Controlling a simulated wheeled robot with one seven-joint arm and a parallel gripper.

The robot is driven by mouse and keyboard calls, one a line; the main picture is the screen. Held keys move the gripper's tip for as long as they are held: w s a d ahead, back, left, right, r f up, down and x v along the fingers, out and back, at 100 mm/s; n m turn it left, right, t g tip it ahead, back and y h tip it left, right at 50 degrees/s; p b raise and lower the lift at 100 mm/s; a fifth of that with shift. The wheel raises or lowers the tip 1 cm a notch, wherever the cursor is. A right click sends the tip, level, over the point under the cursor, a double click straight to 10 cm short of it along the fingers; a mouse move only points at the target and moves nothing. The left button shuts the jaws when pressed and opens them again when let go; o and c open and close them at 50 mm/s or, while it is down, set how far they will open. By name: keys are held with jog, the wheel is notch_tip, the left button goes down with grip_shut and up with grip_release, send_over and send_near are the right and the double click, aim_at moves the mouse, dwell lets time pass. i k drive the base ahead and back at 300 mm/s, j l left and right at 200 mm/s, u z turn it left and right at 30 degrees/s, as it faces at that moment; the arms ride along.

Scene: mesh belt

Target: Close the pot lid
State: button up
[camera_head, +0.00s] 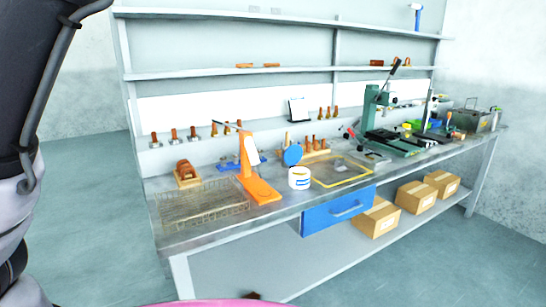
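A small white pot (299,181) with a blue band stands on the workbench, near its front edge. A round blue disc (292,155), which looks like the pot's lid, stands tilted up above and behind the pot's rim. I cannot tell whether it is joined to the pot. My gripper is not in view; a dark and grey part at the left edge looks like my arm.
An orange stand (258,188) is just left of the pot, and a wire mesh (200,203) lies further left. A yellow-framed tray (343,174) lies to the right, above a blue drawer (338,210). A green press (376,115) stands further right. Open floor lies before the bench.

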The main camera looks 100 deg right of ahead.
aim_at(292, 155)
jog(key=i+z, duration=0.35)
jog(key=i+j+z, duration=0.1)
jog(key=i+z, duration=0.4)
jog(key=z, duration=0.25)
jog(key=i+z, duration=0.2)
jog(key=z, duration=0.3)
jog(key=i+j+z, duration=0.2)
jog(key=z, duration=0.25)
jog(key=i+j+z, duration=0.15)
jog(key=z, duration=0.3)
jog(key=i+j+z, duration=0.1)
jog(key=z, duration=0.35)
jog(key=i+j+z, duration=0.2)
jog(key=z, duration=0.25)
jog(key=i+j+z, duration=0.1)
jog(key=z, duration=0.35)
jog(key=j+z, duration=0.3)
jog(key=z, duration=0.15)
jog(key=j+z, duration=0.25)
jog(key=z, duration=0.2)
jog(key=i+j+z, duration=0.1)
jog(key=j+z, duration=0.45)
jog(key=j, duration=0.15)
jog(key=i+j+z, duration=0.15)
jog(key=j, duration=0.45)
jog(key=j+z, duration=0.2)
jog(key=j, duration=0.4)
